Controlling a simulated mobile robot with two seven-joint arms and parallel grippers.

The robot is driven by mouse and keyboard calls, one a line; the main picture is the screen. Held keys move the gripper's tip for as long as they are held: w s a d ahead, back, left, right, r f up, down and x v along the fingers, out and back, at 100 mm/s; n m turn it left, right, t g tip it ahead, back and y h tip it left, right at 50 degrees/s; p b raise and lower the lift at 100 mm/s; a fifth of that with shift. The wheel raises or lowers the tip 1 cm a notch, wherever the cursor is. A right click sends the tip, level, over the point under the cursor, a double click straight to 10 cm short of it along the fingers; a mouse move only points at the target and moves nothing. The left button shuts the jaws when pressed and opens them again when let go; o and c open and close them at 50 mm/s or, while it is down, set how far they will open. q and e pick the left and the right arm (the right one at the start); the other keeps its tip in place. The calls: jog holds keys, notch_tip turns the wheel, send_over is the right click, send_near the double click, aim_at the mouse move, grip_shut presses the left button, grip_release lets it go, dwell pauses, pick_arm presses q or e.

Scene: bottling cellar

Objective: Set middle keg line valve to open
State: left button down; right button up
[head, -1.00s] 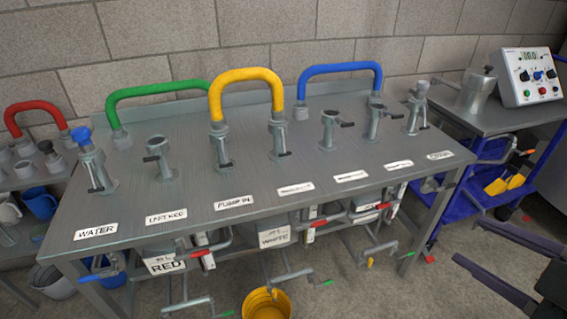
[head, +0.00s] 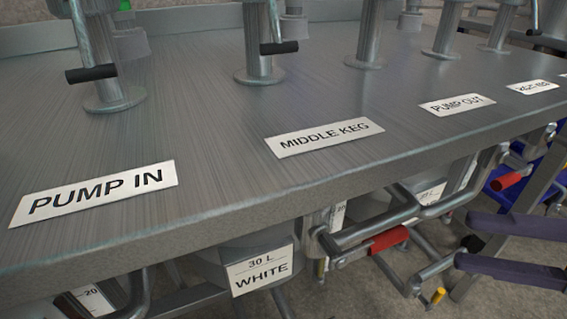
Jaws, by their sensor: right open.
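The "MIDDLE KEG" label (head: 325,138) lies on the steel bench top in the centre of the head view. Behind it stands a steel post (head: 257,62) with a hanging lever ending in a black grip (head: 279,47); its top is cut off by the frame. Below the bench edge, a bent pipe lever with a red sleeve (head: 389,239) sits right of the keg marked "30 L WHITE" (head: 262,272). The frame does not show which position the valve is in. My right gripper (head: 464,240) is open and empty at the right, apart from the levers. My left gripper is not in view.
The "PUMP IN" post (head: 106,75) with its black-gripped lever stands left. More posts stand right, behind the "PUMP OUT" label (head: 457,105). Another red-sleeved lever (head: 507,181) juts out under the bench near my right gripper.

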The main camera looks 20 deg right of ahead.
aim_at(400, 240)
jog(key=x, duration=0.3)
jog(key=b+x, duration=0.1)
jog(key=x, duration=0.2)
jog(key=b+x, duration=0.1)
jog(key=x, duration=0.3)
jog(key=shift+s+a+f, duration=0.1)
jog(key=shift+s+f, duration=0.2)
jog(key=shift+f, duration=0.05)
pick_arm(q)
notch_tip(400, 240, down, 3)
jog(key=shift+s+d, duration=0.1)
pick_arm(e)
jog(key=shift+c, duration=0.2)
grip_shut()
dwell(0.5)
